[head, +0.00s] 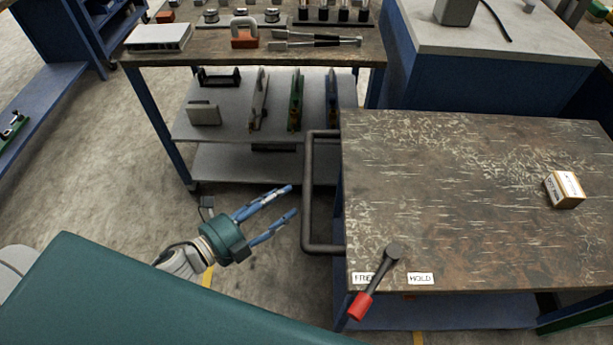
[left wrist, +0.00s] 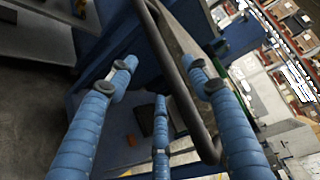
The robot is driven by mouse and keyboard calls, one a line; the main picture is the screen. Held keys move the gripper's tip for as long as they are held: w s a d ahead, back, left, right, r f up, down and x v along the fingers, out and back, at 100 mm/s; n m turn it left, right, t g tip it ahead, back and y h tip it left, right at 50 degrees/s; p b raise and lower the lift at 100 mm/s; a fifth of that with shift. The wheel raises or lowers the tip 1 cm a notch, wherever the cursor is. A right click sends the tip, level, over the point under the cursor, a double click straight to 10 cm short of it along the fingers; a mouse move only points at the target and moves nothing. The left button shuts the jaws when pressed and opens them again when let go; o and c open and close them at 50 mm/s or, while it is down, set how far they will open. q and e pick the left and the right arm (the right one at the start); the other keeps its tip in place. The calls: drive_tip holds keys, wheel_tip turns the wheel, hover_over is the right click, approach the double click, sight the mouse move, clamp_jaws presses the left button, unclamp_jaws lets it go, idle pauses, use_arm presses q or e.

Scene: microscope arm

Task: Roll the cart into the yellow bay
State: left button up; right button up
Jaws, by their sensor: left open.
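The cart (head: 480,190) stands at the right with a worn brown top and blue frame. A dark tubular handle (head: 307,190) sticks out from its left side. A lever (head: 376,279) with a red grip sits at the cart's front left corner, its grip pointing toward the front left, by the partly covered FREE label; the HOLD label (head: 420,279) is clear. My left gripper (head: 293,199) is open just left of the handle, fingers toward it. In the left wrist view the handle (left wrist: 175,80) crosses between the blue fingers; contact is unclear. My right gripper is out of view.
Yellow floor tape (head: 208,279) shows in short pieces; the whole bay is not visible. A small box (head: 564,190) rests on the cart top. A workbench with shelves (head: 230,165) stands behind, and a blue cabinet (head: 490,85) stands behind the cart. Floor at left is open.

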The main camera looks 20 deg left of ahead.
sight(306, 183)
use_arm(q)
drive_tip(key=p+x, duration=0.1)
drive_tip(key=x, duration=0.7)
drive_tip(key=shift+w+d, duration=0.1)
drive_tip(key=shift+w, duration=0.2)
drive_tip(key=shift+w+d, duration=0.15)
drive_tip(key=shift+w+f, duration=0.1)
clamp_jaws()
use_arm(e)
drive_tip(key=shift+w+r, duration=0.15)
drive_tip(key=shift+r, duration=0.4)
